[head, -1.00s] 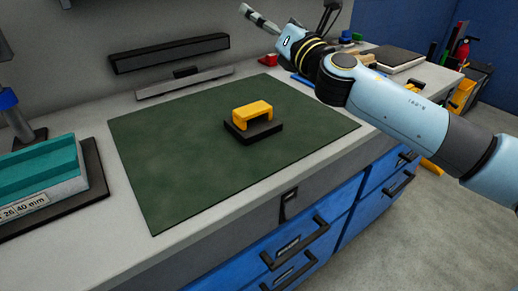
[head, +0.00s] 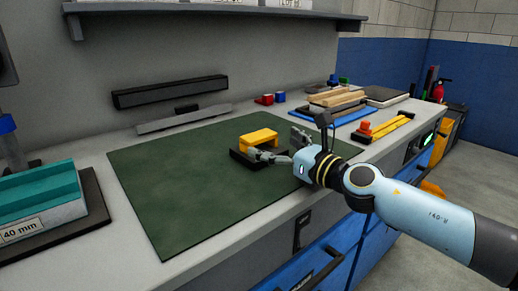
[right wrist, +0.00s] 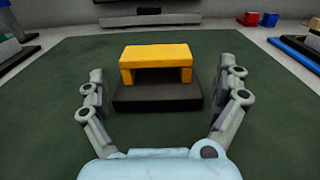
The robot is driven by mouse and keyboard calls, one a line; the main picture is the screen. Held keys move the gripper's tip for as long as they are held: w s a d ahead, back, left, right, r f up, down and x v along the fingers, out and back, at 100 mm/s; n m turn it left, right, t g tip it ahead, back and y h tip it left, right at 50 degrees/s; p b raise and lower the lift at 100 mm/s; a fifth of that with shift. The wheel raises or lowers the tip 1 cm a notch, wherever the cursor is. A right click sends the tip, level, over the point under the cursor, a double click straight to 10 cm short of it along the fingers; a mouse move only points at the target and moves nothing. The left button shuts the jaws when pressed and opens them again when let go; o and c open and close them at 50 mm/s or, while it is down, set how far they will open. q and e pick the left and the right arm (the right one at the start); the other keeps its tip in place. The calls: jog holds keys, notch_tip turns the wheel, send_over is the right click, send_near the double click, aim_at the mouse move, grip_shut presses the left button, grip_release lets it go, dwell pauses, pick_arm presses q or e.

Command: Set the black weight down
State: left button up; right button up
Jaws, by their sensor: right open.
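The black weight (head: 240,157) is a flat dark block with a yellow bridge-shaped handle (head: 259,138) on top. It lies flat on the green mat (head: 180,190); in the right wrist view the black weight (right wrist: 158,97) and yellow handle (right wrist: 156,56) are straight ahead. My right gripper (head: 275,147) is open, its fingers low over the mat on the near side of the weight. In the right wrist view its fingers (right wrist: 166,92) stand wide to the left and right of the weight, with green mat showing between. My left gripper is not in view.
A teal-topped block (head: 40,198) on a dark plate stands at the left. A black bar (head: 170,91) is along the back wall. Small red (head: 264,99) and blue blocks, wooden strips (head: 336,95) and a blue tray (head: 342,118) lie behind and right. The mat's left part is clear.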

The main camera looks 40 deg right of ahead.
aim_at(265, 139)
jog(key=w, duration=0.3)
jog(key=w+a, duration=0.1)
jog(key=w, duration=0.1)
jog(key=shift+w, duration=0.3)
jog(key=c, duration=1.5)
jog(key=shift+r, duration=0.2)
